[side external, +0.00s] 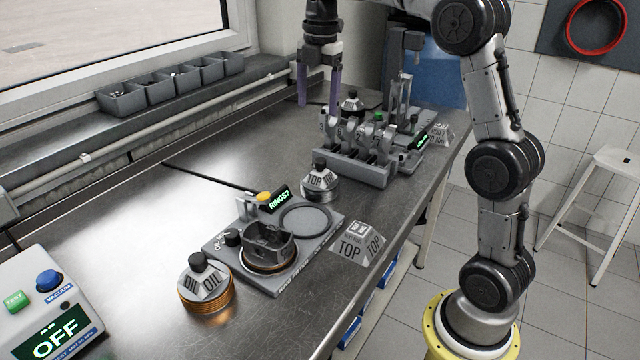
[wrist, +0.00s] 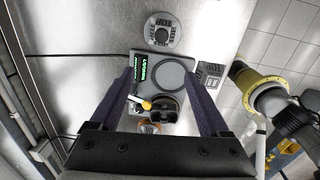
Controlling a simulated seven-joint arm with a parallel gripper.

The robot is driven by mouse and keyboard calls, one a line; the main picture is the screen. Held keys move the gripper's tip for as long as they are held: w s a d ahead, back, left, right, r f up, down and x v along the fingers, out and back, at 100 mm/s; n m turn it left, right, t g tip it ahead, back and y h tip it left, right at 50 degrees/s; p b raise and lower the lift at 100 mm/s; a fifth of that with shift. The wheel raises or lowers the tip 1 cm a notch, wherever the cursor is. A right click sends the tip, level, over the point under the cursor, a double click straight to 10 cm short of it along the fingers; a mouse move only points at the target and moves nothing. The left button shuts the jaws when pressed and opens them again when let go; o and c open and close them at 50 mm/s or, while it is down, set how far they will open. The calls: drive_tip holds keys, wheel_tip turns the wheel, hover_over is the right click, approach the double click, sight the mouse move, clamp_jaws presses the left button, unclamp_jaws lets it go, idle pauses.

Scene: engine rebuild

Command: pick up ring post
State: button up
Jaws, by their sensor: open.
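No part is marked as the ring post. The likely ones are knobbed, labelled posts with rings around their bases. One reads OIL, has copper-coloured rings (side external: 206,288) and stands at the front left of the fixture. Another, reading TOP (side external: 320,183), is grey and stands behind the fixture; it appears at the top of the wrist view (wrist: 162,32). A third similar post (side external: 351,102) stands farther back. My gripper (side external: 319,90) is open and empty, pointing down well above the bench. In the wrist view its two purple fingers (wrist: 159,73) frame the fixture.
The grey fixture plate (side external: 225,248) has a RINGS? display, a piston (side external: 270,243) and an empty circle. A TOP block (side external: 355,245) sits near the bench edge. A rack (side external: 355,168) of rods stands behind. A control box (side external: 45,315) reads OFF.

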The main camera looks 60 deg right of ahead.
hover_over(320, 159)
wheel_tip(320, 159, down, 4)
drive_tip(key=shift+m+g, duration=0.3)
drive_tip(key=shift+g, duration=0.1)
drive_tip(key=f, duration=0.7)
drive_tip(key=shift+s+a, duration=0.2)
drive_tip(key=shift+s, duration=0.05)
drive_tip(key=shift+w+d+f, duration=0.1)
drive_tip(key=shift+f, duration=1.5)
drive_tip(key=shift+w+f, duration=0.1)
drive_tip(key=shift+f, duration=1.5)
clamp_jaws()
drive_tip(key=shift+f, duration=0.15)
